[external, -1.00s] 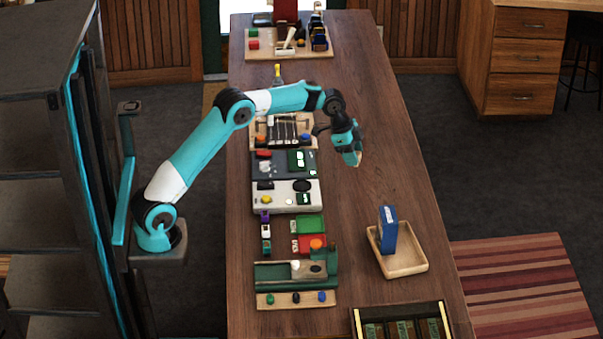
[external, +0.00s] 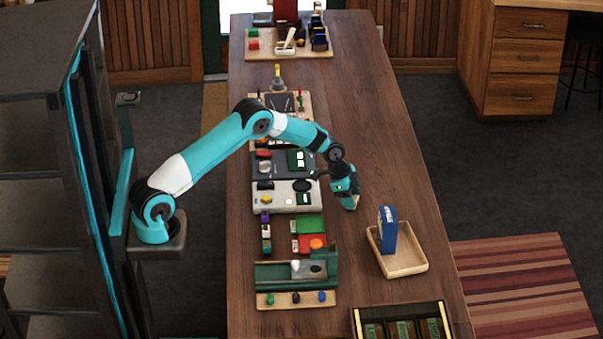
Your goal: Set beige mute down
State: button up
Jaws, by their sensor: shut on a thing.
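My gripper (external: 352,203) hangs over the wooden bench (external: 370,120), pointing down, to the right of the grey and white trays. It is shut on a small beige thing, the beige mute (external: 356,201), of which only a little shows at the fingertips. The gripper is up and to the left of a light wooden tray (external: 408,267) that holds an upright blue box (external: 387,231). I cannot tell exactly how high the mute is above the bench.
Green and red blocks (external: 310,225) and a green stand (external: 268,273) lie to the lower left. A black case (external: 402,308) is at the near edge. A tool board (external: 262,50) is at the far end. The bench's right side is largely clear.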

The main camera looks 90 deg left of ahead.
jog(key=shift+f, duration=0.15)
jog(key=o, duration=0.9)
